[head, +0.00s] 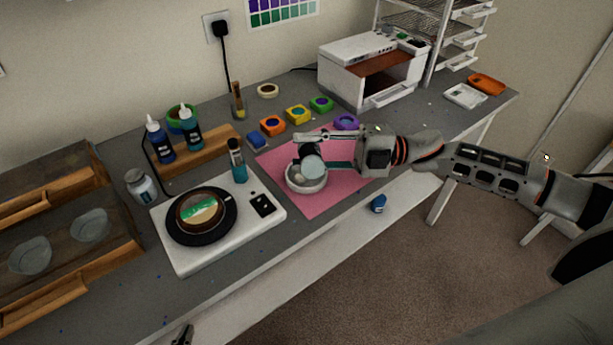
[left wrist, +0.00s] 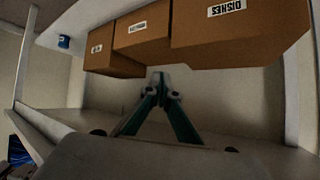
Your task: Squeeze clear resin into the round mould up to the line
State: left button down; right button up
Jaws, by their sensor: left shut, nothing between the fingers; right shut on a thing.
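A round brown-rimmed mould (head: 202,212), with green and cream inside, sits on a black disc on the white scale (head: 170,259). My right gripper (head: 312,152) is shut on a pale, round-ended container (head: 313,167) with a dark part. It holds this over a white bowl (head: 305,186) on the pink mat (head: 325,205); whether the two touch is unclear.
Several coloured pots, including an orange one (head: 271,126), line the mat's back. A wooden shelf (head: 70,235) is at left. Cardboard boxes (left wrist: 225,40) face the left wrist camera.

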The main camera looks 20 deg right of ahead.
jog(key=shift+f+n+b, duration=0.2)
jog(key=shift+n+b, duration=0.45)
jog(key=shift+n, duration=0.05)
jog(key=shift+n+b, duration=0.3)
jog(key=shift+r+n+b, duration=0.1)
jog(key=shift+n+b, duration=0.7)
jog(key=shift+b, duration=0.05)
jog(key=shift+r, duration=0.15)
jog(key=shift+o, duration=0.3)
